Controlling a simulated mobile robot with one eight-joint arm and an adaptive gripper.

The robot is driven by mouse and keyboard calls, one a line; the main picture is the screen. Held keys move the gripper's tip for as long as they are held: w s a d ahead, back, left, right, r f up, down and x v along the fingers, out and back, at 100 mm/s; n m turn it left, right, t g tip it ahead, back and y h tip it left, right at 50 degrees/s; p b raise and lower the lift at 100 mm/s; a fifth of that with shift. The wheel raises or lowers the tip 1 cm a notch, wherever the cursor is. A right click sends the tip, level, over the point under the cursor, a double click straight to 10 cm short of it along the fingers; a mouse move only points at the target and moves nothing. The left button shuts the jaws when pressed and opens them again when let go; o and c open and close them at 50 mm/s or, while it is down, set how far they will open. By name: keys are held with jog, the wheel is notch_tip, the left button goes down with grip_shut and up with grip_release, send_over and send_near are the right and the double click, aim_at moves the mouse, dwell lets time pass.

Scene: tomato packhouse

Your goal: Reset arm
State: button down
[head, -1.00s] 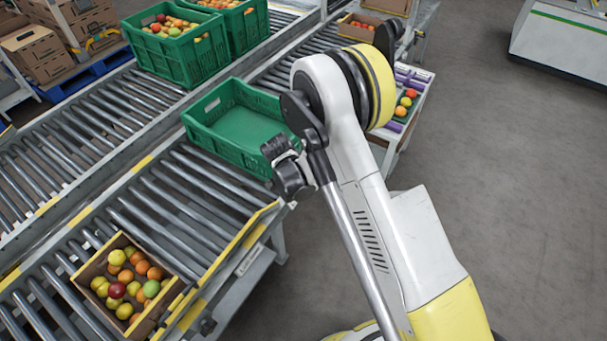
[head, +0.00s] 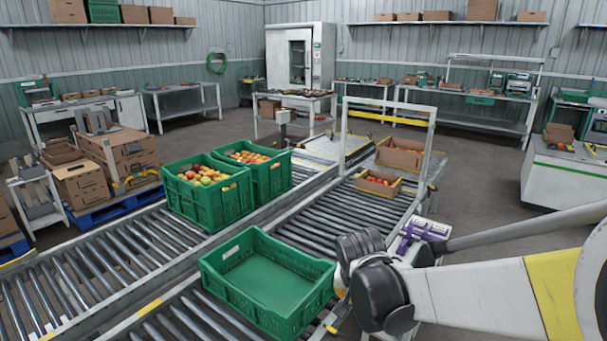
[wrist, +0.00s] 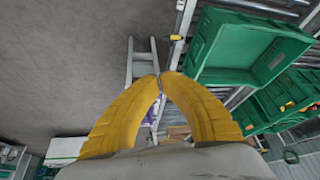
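My arm (head: 480,292) reaches in from the right of the head view, its dark joints (head: 380,290) beside the right end of an empty green crate (head: 300,315). The gripper itself cannot be made out in the head view. In the wrist view my gripper (wrist: 162,78) shows two curved yellow fingers whose tips meet, with nothing held between them. The empty green crate also shows in the wrist view (wrist: 235,75), to the right of the fingers and apart from them.
Two green crates (head: 208,213) of tomatoes stand on the far roller conveyor (head: 140,245). A cardboard box of tomatoes (head: 378,190) sits on the rollers behind the empty crate. A white counter (head: 560,185) stands at right. Grey floor (head: 485,190) lies clear between conveyor and counter.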

jog(key=s+d+r+n+t, duration=0.1)
jog(key=s+d+r+n, duration=0.1)
jog(key=s, duration=0.8)
jog(key=s+d+r+n+t+y, duration=0.1)
jog(key=s+d+r, duration=0.3)
jog(key=s, duration=0.6)
notch_tip(320, 180, up, 3)
jog(key=shift+s+d+f+n, duration=0.15)
jog(key=shift+s+d+n, duration=0.05)
jog(key=shift+d+n, duration=0.2)
